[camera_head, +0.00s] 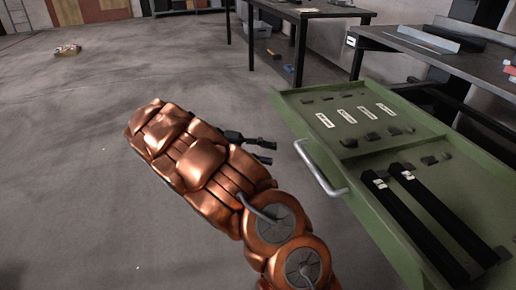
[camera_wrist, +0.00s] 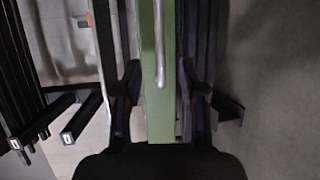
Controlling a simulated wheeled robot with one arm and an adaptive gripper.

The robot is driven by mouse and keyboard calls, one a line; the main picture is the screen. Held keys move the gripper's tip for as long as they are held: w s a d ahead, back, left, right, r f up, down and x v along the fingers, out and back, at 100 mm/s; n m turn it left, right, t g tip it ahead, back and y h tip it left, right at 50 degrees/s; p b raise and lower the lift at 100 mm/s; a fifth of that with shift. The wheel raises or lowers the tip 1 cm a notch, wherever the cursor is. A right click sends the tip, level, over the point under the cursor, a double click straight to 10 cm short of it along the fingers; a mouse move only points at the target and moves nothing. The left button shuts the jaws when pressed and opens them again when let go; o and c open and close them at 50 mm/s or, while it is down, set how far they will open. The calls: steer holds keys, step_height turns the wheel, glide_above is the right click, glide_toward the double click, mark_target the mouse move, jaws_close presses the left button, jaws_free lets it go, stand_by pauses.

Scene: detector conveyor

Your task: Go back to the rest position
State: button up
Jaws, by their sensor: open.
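My gripper (camera_head: 268,151) is in the middle of the head view, at the end of my copper-coloured arm. It points right, toward the green panel (camera_head: 330,165) with a grey handle (camera_head: 318,168). A gap of floor shows between the fingertips and the handle. In the wrist view my gripper (camera_wrist: 160,85) has its two dark fingers spread apart, with nothing held. The green panel edge (camera_wrist: 158,115) and the handle (camera_wrist: 160,45) show beyond and between the fingers.
The green panel carries two long black bars (camera_head: 415,225), white labels and small dark parts. Dark tables (camera_head: 300,12) (camera_head: 420,55) stand behind. A small item (camera_head: 67,50) lies on the floor far left. The floor (camera_head: 60,150) on the left is clear.

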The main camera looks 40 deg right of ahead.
steer(key=s+a+r+n+t+y+p, duration=0.1)
steer(key=s+a+r+t+y+p, duration=0.1)
steer(key=s+a+r+p, duration=0.5)
steer(key=s+a+r+n+t+y+p, duration=0.1)
steer(key=s+r+n+t+y+p, duration=0.3)
steer(key=r+p, duration=0.6)
steer(key=s+a+r+m+y+p, duration=0.1)
steer(key=s+a+r+p, duration=0.2)
steer(key=s+r+p, duration=0.5)
steer(key=s+a+r+n+t+y+p, duration=0.3)
steer(key=a+r+p, duration=0.6)
steer(key=a+p, duration=0.3)
steer(key=shift+s+a+r+n+y+p, duration=0.15)
steer(key=shift+s+r+n+y+p, duration=0.25)
steer(key=shift+s+y, duration=0.5)
steer(key=shift+s, duration=0.2)
